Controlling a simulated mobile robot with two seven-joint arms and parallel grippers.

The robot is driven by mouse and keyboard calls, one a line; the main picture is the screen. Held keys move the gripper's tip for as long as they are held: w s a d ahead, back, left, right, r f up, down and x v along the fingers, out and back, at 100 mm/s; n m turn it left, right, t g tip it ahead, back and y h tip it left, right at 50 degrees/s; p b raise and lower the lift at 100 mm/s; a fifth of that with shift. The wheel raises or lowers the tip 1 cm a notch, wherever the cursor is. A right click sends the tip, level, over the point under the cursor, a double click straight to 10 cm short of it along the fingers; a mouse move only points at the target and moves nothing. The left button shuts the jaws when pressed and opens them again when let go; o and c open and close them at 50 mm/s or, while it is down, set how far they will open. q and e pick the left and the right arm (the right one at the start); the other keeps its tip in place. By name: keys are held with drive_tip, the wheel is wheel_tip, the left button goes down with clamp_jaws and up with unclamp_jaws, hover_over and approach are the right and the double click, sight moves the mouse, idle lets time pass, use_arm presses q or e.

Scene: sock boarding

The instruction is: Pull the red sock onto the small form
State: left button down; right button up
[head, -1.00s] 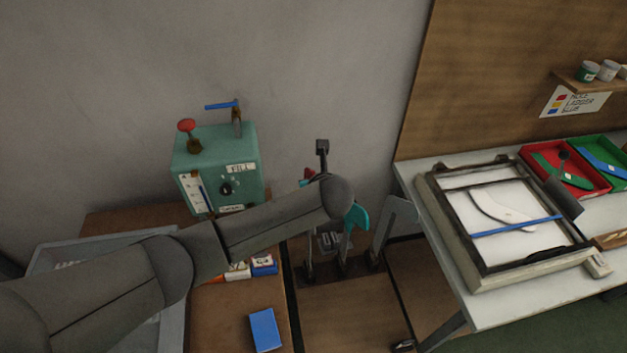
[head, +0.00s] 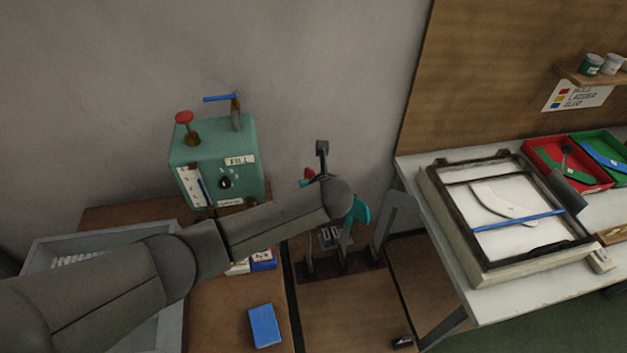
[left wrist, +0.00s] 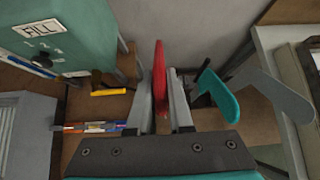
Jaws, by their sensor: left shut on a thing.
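The red sock (left wrist: 159,75) shows in the left wrist view as a narrow upright red shape between the fingers of my left gripper (left wrist: 160,88), which is shut on it. In the head view only a bit of red (head: 309,174) shows behind my left arm. The small form is not clearly visible; the leftmost post (head: 309,262) of the stand rises below the red. I cannot tell whether the sock is around the form. A teal form (left wrist: 216,94) and a larger grey form (left wrist: 268,92) stand to the right of the sock. My right gripper is not in view.
A green machine (head: 215,160) with levers stands at the back left on a brown table (head: 220,320). A grey tray (head: 45,245) and a blue block (head: 265,326) are also there. A white table (head: 490,315) at right holds a framed board (head: 530,270) and red and green trays.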

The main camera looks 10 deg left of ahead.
use_arm(q)
drive_tip(key=shift+f+b, duration=2.2)
drive_tip(key=shift+f, duration=1.3)
drive_tip(key=shift+f+b, duration=2.7)
drive_tip(key=shift+f, duration=1.15)
drive_tip(key=c, duration=0.8)
unclamp_jaws()
drive_tip(key=shift+o, duration=0.2)
drive_tip(key=shift+s+d+r+p, duration=0.2)
drive_tip(key=shift+s+r+p, duration=0.1)
drive_tip(key=shift+s+r, duration=0.15)
drive_tip(key=p+v, duration=0.3)
drive_tip(key=v, duration=1.1)
drive_tip(key=shift+p, duration=0.35)
drive_tip(key=shift+a, duration=0.1)
